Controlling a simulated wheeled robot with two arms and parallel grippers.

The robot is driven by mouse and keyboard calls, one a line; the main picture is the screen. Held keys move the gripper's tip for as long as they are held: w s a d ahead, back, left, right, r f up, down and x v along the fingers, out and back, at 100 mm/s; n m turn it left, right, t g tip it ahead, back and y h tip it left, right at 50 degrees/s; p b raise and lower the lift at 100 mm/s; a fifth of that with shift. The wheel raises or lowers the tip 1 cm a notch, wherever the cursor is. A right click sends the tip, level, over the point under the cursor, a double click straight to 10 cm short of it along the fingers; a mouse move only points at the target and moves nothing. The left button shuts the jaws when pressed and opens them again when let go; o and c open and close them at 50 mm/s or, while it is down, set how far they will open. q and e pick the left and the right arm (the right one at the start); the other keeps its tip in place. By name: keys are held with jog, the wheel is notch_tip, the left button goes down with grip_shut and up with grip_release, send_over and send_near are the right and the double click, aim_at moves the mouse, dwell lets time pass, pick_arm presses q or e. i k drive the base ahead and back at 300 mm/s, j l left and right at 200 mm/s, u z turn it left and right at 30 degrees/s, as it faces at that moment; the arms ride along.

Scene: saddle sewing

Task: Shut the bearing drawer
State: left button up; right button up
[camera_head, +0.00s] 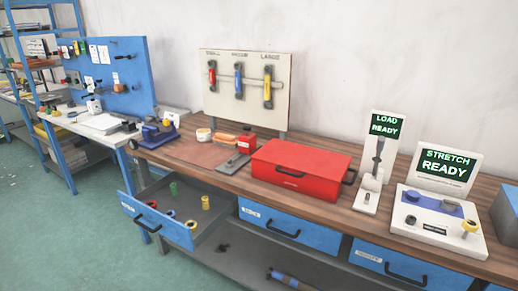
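A blue-fronted drawer (157,222) at the left end of the workbench is pulled out. I take it for the bearing drawer, though its small label is too small to read. It has a dark handle on its front. Neither of my grippers is in view.
Two more blue drawers, the middle one (290,228) and the right one (405,268), are shut. On the wooden benchtop (190,150) are a red toolbox (300,168), a LOAD READY stand (385,128) and a STRETCH READY console (440,215). Open floor (100,235) lies before the drawer.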

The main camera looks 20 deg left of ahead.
aim_at(187, 206)
jog(key=u, duration=1.35)
jog(key=i+j+z, duration=0.25)
jog(key=i, duration=0.15)
jog(key=i+j+z, duration=0.1)
jog(key=i+z, duration=0.2)
jog(key=i, duration=0.1)
